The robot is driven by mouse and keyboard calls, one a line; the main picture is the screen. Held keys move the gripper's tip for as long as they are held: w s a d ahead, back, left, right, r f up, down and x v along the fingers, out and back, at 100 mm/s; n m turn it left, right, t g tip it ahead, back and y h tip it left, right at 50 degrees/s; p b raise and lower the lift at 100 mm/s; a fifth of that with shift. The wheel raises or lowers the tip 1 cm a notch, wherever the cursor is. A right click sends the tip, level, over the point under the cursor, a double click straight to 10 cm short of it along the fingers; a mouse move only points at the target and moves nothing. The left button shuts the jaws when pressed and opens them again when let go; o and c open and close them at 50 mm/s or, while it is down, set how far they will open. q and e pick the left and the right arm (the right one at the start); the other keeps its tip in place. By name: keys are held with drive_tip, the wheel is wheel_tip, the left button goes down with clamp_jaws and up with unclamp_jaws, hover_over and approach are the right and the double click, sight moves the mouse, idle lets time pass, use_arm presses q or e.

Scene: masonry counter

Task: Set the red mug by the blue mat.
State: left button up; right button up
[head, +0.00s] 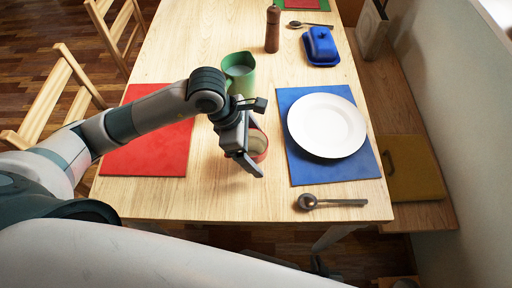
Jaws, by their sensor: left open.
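The red mug (259,155) stands on the wooden table between the red mat and the blue mat, close to the blue mat's left edge. Its near side and pale inside show; my gripper hides the rest. The blue mat (306,176) lies to the right with a white plate (327,125) on it. My left gripper (257,137) is open over the mug, one finger towards its far side and the other towards its near side. I cannot tell whether the fingers touch it. My right gripper is not in view.
A green mug (239,72) stands just behind my left gripper. The red mat (150,150) lies under my left forearm. A spoon (335,202) lies in front of the blue mat. A pepper mill (272,30) and a blue butter dish (320,46) stand further back.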

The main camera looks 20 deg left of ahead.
use_arm(q)
drive_tip(key=b+v, duration=0.1)
drive_tip(key=v, duration=1)
drive_tip(key=shift+s+a+r, duration=0.1)
drive_tip(key=shift+a+r, duration=0.1)
drive_tip(key=shift+r, duration=0.1)
use_arm(e)
drive_tip(key=shift+d+f+g, duration=0.45)
drive_tip(key=shift+f+g, duration=0.05)
drive_tip(key=shift+f, duration=0.1)
